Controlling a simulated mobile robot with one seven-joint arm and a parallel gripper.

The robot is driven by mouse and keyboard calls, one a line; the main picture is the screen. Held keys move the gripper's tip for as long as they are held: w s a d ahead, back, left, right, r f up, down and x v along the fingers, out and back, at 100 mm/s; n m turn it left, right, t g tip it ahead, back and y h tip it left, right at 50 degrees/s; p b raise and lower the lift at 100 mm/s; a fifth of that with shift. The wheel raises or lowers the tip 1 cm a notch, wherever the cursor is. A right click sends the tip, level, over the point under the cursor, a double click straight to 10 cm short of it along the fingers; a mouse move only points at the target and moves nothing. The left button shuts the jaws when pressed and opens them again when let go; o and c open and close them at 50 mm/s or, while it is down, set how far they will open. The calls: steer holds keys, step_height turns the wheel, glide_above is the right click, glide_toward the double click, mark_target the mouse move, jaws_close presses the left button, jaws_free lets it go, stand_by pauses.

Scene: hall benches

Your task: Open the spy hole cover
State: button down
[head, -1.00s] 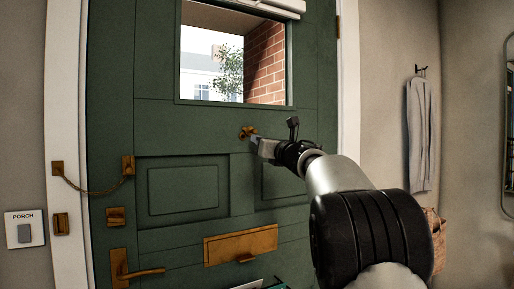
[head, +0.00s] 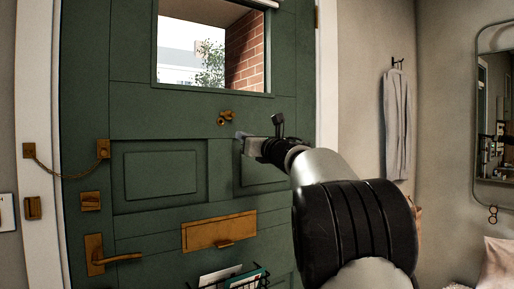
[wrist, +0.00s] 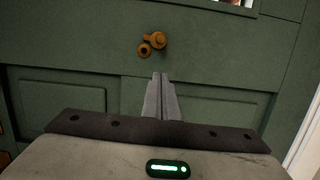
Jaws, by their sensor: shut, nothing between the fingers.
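The brass spy hole (head: 221,122) is on the green door (head: 140,95), below the window. In the wrist view the spy hole (wrist: 144,50) shows as a small ring with a dark centre. Its brass cover (wrist: 156,40) sits up and to the right of the ring, swung aside, so the hole shows. The cover also shows in the head view (head: 229,114). My gripper (head: 239,136) is shut and empty, below and right of the spy hole and apart from it. Its fingertips (wrist: 160,76) point towards the door just below the spy hole.
A brass letter flap (head: 219,231) is lower on the door, with a wire basket of papers (head: 232,277) below it. A door chain (head: 65,172) and lever handle (head: 113,258) are at the left. A hanging garment (head: 397,125) and a mirror (head: 494,130) are on the right.

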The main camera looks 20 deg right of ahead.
steer(key=v, duration=0.7)
steer(key=shift+f, duration=0.1)
